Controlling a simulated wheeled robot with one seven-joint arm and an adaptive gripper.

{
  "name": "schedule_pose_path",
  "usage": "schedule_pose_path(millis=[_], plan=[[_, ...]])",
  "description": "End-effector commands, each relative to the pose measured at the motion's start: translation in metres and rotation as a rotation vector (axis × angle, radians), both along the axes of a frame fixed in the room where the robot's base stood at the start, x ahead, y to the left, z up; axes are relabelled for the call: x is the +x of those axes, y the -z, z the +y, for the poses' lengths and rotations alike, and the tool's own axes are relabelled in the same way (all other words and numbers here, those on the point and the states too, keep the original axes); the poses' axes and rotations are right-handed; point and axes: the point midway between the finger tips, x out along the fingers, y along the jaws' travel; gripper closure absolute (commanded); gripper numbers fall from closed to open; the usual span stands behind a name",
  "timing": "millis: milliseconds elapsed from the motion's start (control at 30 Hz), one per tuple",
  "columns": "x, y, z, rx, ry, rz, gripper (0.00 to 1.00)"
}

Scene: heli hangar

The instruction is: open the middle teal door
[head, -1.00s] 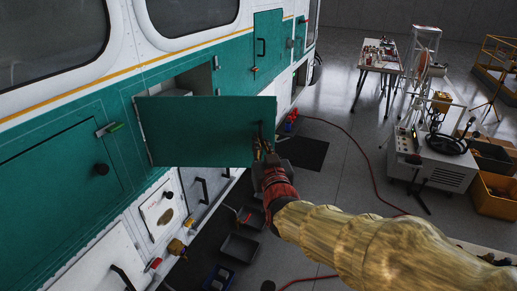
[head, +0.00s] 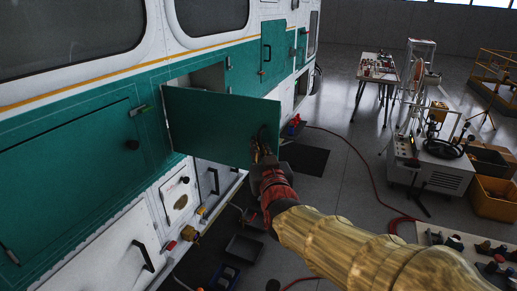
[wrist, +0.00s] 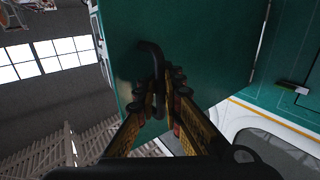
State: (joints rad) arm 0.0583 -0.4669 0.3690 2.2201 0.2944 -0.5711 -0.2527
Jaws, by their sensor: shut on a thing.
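The middle teal door (head: 215,122) stands swung out from the helicopter's side in the head view, hinged at its left edge, with the dark opening (head: 208,78) partly showing behind it. In the wrist view the door (wrist: 205,45) fills the upper middle, and its dark bar handle (wrist: 152,58) runs down between my fingers. My gripper (head: 262,152) is at the door's lower right, near its free edge. In the wrist view my gripper (wrist: 164,98) is shut on the handle. The lower part of the handle is partly hidden by the fingers.
A closed teal panel (head: 70,165) lies left of the door, and another teal door (head: 273,48) lies beyond it. Dark bins (head: 244,247) sit on the floor below. A red hose (head: 365,165) crosses the floor. A wheeled grey unit (head: 437,170) and a table (head: 378,70) stand right.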

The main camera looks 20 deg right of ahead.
Motion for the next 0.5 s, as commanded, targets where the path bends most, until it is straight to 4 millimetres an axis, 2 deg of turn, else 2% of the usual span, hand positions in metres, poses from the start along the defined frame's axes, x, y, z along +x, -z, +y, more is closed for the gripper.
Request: schedule_pose_path(millis=[167,200,500], plan=[[-0.0004,-0.0030,-0.0008,-0.001,0.002,-0.006,1.00],[-0.0004,-0.0030,-0.0008,-0.002,0.002,-0.006,0.91],[-0.0002,-0.0010,-0.0005,0.000,0.001,-0.002,0.76]])
